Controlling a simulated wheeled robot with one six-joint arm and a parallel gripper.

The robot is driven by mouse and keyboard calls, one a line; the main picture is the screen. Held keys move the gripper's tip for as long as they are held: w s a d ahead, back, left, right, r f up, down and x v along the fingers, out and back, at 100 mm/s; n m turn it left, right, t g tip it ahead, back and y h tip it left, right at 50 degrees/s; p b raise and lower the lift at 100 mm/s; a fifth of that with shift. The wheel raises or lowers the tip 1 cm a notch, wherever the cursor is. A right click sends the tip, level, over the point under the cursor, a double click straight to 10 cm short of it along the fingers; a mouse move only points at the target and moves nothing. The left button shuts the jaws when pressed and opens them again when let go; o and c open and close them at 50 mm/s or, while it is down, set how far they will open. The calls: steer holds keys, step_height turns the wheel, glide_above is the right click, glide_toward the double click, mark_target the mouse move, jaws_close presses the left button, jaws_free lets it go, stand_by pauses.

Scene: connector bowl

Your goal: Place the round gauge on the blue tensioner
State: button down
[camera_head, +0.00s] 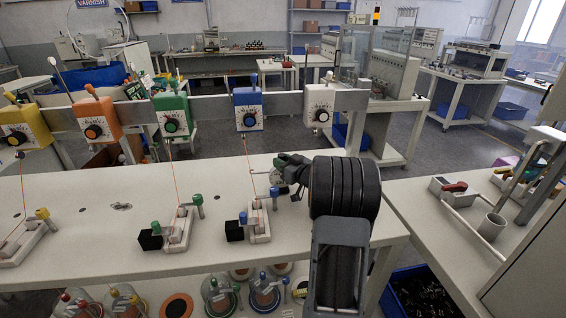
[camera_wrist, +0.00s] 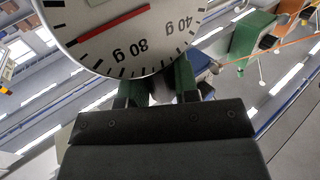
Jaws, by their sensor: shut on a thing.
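The round gauge (camera_wrist: 135,30) fills the upper left of the wrist view, with a white dial, a red needle and the marks 40 g and 80 g. My gripper (camera_wrist: 157,88) is shut on it from below, with a green finger on each side. In the head view, my gripper (camera_head: 290,170) is above the white table, to the right of and nearer than the blue tensioner.
Green (camera_head: 172,114), orange (camera_head: 95,120), yellow (camera_head: 25,126) and white (camera_head: 319,105) tensioners share the rail (camera_head: 210,108). Small clamp stands (camera_head: 260,222) stand on the table (camera_head: 100,240) below.

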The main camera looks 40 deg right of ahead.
steer(key=c, duration=1.3)
jaws_free()
steer(key=shift+f, duration=0.15)
steer(key=o, duration=0.4)
steer(key=shift+o, duration=0.2)
steer(key=shift+s, duration=0.1)
steer(key=shift+s+r, duration=0.15)
steer(key=shift+r, duration=0.05)
steer(key=s+d, duration=0.1)
steer(key=s, duration=0.6)
steer(key=shift+b, duration=0.4)
